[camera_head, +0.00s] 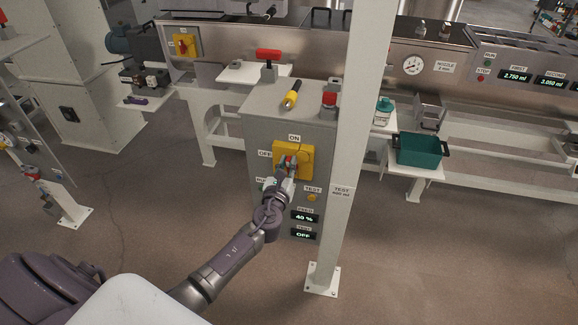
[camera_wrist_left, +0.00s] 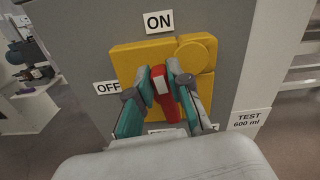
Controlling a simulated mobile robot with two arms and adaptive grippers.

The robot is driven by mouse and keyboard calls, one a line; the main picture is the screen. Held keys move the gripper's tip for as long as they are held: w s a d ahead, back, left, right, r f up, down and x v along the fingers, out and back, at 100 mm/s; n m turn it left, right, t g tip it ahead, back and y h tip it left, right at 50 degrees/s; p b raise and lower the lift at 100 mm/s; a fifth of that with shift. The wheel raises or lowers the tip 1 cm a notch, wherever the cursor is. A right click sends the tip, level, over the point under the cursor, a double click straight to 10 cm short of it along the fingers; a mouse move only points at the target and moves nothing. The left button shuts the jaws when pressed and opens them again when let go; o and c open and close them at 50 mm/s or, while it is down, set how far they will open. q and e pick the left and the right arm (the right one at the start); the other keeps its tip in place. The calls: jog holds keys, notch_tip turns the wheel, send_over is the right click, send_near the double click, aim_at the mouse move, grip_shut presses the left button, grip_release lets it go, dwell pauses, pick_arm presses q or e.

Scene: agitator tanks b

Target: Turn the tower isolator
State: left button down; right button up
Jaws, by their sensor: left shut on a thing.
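The tower isolator is a yellow plate (camera_head: 306,158) with a red handle on the front of a grey cabinet (camera_head: 262,125). In the left wrist view the yellow plate (camera_wrist_left: 128,62) shows an ON label (camera_wrist_left: 158,22) above and an OFF label (camera_wrist_left: 107,88) at left. The red handle (camera_wrist_left: 162,90) stands close to upright, tilted slightly, its top toward ON. My left gripper (camera_wrist_left: 161,85) is shut on the red handle, one finger on each side. In the head view my left gripper (camera_head: 287,168) reaches the plate and partly hides the handle. My right gripper is not in view.
A white post (camera_head: 350,130) stands just right of the cabinet. A yellow and black tool (camera_head: 291,95) and a red-topped part (camera_head: 329,100) are on the cabinet top. A teal bin (camera_head: 420,150) sits on a shelf at right. Displays (camera_head: 304,216) are below the isolator. The floor in front is clear.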

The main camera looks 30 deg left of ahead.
pick_arm(q)
jog(key=shift+s+a+f+n+b, duration=0.15)
jog(key=shift+a+f+n+b, duration=0.4)
jog(key=shift+n+b, duration=1.55)
jog(key=shift+s+a+f+n+b, duration=0.1)
jog(key=shift+a+f+n+b, duration=0.5)
jog(key=shift+n, duration=2.7)
jog(key=shift+s+a+f+n+b, duration=0.2)
jog(key=shift+f+n+b, duration=0.5)
jog(key=shift+n+b, duration=1.5)
jog(key=shift+n+p, duration=0.45)
jog(key=shift+n, duration=0.25)
jog(key=c, duration=1.1)
grip_release()
jog(key=v, duration=1.2)
jog(key=shift+a, duration=0.1)
